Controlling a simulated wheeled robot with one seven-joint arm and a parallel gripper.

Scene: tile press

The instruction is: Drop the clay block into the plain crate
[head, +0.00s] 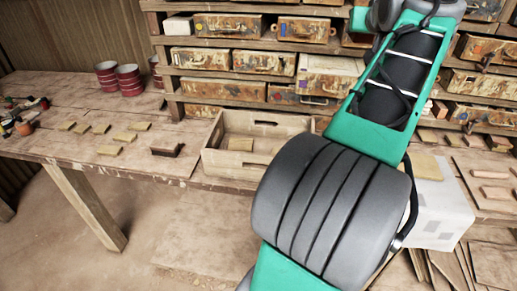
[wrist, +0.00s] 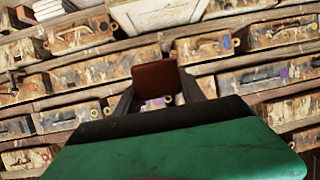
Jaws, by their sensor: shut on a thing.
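The clay block (wrist: 157,79), a reddish-brown piece, is held between the two fingers of my gripper (wrist: 158,92) in the wrist view. The gripper is shut on it, with shelves of boxes behind it. The gripper and held block do not show in the head view, where my arm runs out of the top edge. A plain wooden crate (head: 222,163) stands on the table in the middle of the head view, left of my arm. A tan piece (head: 240,144) lies inside it. My arm hides part of the crate's right side.
Several tan pieces (head: 102,129) and a dark brown piece (head: 167,150) lie on the table (head: 62,146) left of the crate. Red tins (head: 129,80) stand behind them. Shelves of worn boxes (head: 228,26) rise at the back. A white box (head: 440,205) is at the right.

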